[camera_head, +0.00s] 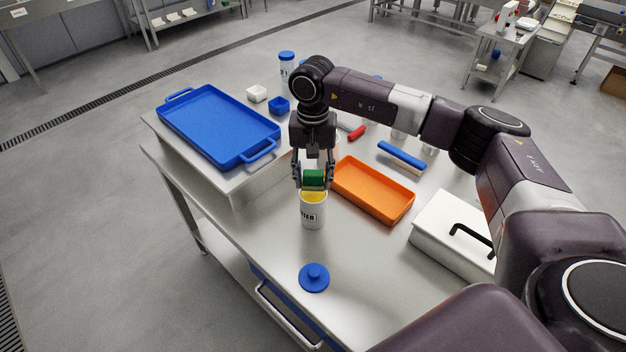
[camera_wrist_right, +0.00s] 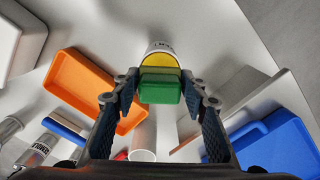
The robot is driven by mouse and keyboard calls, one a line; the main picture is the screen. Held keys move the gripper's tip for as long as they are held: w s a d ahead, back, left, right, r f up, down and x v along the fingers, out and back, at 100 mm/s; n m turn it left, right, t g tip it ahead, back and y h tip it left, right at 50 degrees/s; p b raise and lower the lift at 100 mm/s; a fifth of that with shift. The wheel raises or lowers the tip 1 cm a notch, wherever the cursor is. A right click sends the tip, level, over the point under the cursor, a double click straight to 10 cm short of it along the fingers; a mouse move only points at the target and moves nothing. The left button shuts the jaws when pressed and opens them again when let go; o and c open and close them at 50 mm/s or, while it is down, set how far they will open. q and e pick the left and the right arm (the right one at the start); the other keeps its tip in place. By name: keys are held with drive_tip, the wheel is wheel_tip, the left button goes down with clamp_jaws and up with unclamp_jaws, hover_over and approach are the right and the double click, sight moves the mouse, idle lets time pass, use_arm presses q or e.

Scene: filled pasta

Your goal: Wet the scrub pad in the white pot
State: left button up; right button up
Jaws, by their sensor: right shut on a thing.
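The white pot (camera_head: 313,215) with dark lettering stands upright near the front edge of the steel table. Yellow shows in its open mouth. It also shows in the right wrist view (camera_wrist_right: 159,47). My right gripper (camera_head: 312,182) points down and is shut on the green scrub pad (camera_head: 314,177), holding it right above the pot's mouth. In the right wrist view the pad (camera_wrist_right: 160,88) sits between both fingertips, in front of the yellow mouth. Whether the pad's lower edge touches the rim or dips inside, I cannot tell. My left gripper is not in view.
A blue knobbed lid (camera_head: 314,279) lies in front of the pot. An orange tray (camera_head: 375,205) is close on the right, and a white box with a black handle (camera_head: 440,222) stands beyond it. A large blue tray (camera_head: 220,125) rests on a raised stand at left.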

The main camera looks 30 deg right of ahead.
sight(313, 175)
drive_tip(key=shift+r+p, duration=0.95)
drive_tip(key=shift+r, duration=1.25)
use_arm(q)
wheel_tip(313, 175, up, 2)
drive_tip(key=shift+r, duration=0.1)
use_arm(e)
drive_tip(key=shift+s+a+r, duration=0.15)
drive_tip(key=shift+s+a, duration=0.15)
drive_tip(key=shift+a, duration=0.05)
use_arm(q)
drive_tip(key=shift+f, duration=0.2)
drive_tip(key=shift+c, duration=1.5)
use_arm(e)
drive_tip(key=s+a+r+n, duration=0.2)
drive_tip(key=s+a+n, duration=0.1)
drive_tip(key=s, duration=0.6)
drive_tip(key=s+a+r+n, duration=0.2)
drive_tip(key=s+a+n, duration=0.1)
drive_tip(key=s, duration=0.6)
drive_tip(key=shift+s+a+r, duration=0.15)
drive_tip(key=shift+s+a, duration=0.15)
drive_tip(key=shift+a, duration=0.5)
